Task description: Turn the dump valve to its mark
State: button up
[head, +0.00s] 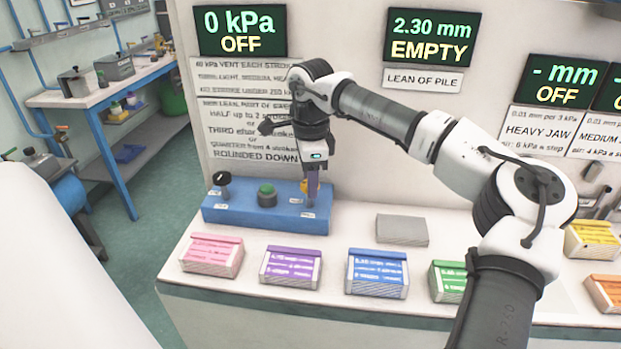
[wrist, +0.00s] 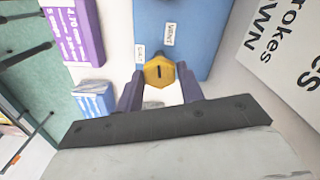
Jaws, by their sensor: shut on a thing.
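The dump valve is a yellow faceted knob with a dark slot, seen between my fingers in the wrist view (wrist: 159,72). In the head view a sliver of the yellow knob (head: 304,186) shows on the right part of the blue block (head: 240,214). Two small white labels lie beside the knob on the block, one seeming to read VENT (wrist: 170,34). My gripper (head: 311,200) points down at the block, its purple fingers shut on the knob. The fingers also show in the wrist view (wrist: 160,95). The writing on the other label is hard to read.
A display above reads 0 kPa OFF (head: 240,31). Pink (head: 211,256), purple (head: 291,266) and blue (head: 376,273) packs lie in front. A grey pad (head: 402,230) lies right.

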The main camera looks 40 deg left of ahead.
jog(key=shift+m, duration=0.3)
jog(key=o, duration=1)
jog(key=shift+r, duration=0.1)
notch_tip(320, 180, up, 14)
jog(key=b, duration=0.1)
dwell(0.5)
